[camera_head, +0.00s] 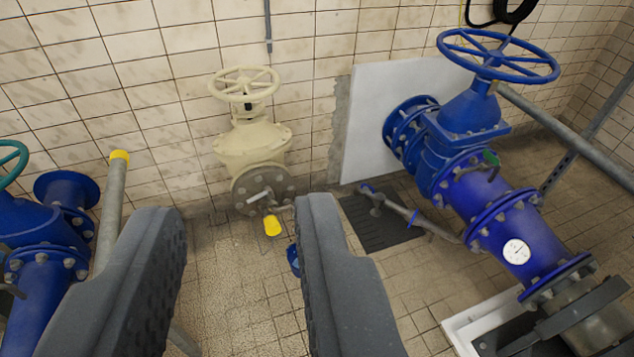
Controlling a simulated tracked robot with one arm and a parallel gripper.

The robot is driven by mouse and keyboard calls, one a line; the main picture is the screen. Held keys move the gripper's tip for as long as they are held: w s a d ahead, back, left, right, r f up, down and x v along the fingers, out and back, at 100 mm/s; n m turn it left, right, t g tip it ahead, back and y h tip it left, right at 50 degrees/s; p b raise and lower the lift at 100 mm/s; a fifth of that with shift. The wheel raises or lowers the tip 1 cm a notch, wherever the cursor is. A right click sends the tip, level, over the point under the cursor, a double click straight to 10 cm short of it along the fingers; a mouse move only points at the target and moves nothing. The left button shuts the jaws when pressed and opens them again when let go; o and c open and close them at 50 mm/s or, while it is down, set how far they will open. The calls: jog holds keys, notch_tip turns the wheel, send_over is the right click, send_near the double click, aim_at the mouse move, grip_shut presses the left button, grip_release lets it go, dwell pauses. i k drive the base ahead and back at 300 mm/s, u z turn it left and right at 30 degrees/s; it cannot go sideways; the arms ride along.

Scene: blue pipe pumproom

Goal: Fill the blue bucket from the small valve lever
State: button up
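My gripper (238,208) is open and empty, its two dark grey ribbed fingers wide apart in the foreground. Between the fingers, further off, a small lever with a yellow handle (272,225) hangs at the flange of a cream valve (252,145) near the wall. A small pale bar (259,196) sits on the same flange. A blue object, probably the bucket (293,259), stands on the floor below and right of the yellow handle. My right finger hides much of it, so its contents cannot be seen. Neither finger appears to touch anything.
A large blue pipe (525,240) with a handwheel (497,55), a gauge and a small green lever (491,158) fills the right. A yellow-capped post (112,205) and blue pipework (40,240) stand left. A dark floor grate (385,225) lies right of centre. Tiled floor (240,280) is open between the fingers.

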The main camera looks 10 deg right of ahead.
aim_at(268, 190)
jog(key=z, duration=0.4)
jog(key=i, duration=1.5)
jog(key=u, duration=0.3)
